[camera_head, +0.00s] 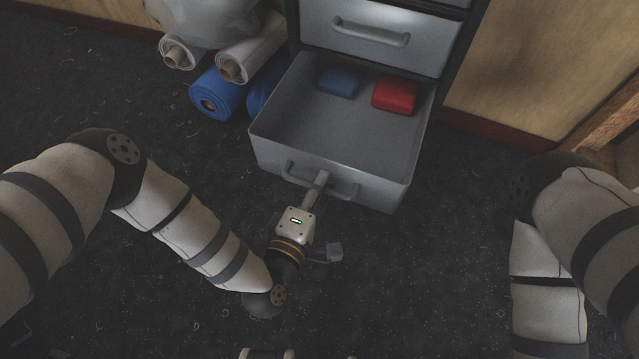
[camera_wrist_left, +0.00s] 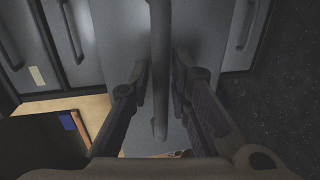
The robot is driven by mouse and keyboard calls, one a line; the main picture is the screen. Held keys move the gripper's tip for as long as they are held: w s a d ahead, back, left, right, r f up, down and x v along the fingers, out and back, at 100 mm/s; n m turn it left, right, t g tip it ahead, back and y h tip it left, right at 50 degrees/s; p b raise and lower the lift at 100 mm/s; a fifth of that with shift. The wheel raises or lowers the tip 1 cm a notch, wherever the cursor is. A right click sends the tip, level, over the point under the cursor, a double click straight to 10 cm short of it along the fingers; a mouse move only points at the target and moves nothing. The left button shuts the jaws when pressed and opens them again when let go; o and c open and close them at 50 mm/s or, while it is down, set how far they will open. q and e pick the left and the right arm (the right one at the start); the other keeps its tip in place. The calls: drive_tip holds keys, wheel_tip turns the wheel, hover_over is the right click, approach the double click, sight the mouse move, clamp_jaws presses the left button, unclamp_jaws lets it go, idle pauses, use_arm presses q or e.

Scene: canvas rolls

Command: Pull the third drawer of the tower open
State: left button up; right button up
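The grey drawer tower (camera_head: 441,30) stands at the top middle of the head view. One drawer (camera_head: 335,150) is pulled well out, below a shut drawer (camera_head: 385,37) and the edge of another above that. Its bar handle (camera_head: 343,192) is on the front face.
A blue block (camera_head: 339,82) and a red block (camera_head: 395,95) lie inside the open drawer. White rolls (camera_head: 250,50) and a blue roll (camera_head: 220,95) are stacked left of the tower. A wooden piece (camera_head: 605,120) stands at the right. The dark floor before the drawer is mostly clear.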

use_arm(q)
drive_tip(key=shift+s, duration=0.1)
drive_tip(key=v, duration=1.1)
drive_tip(key=shift+s, duration=0.4)
drive_tip(key=shift+a, duration=0.15)
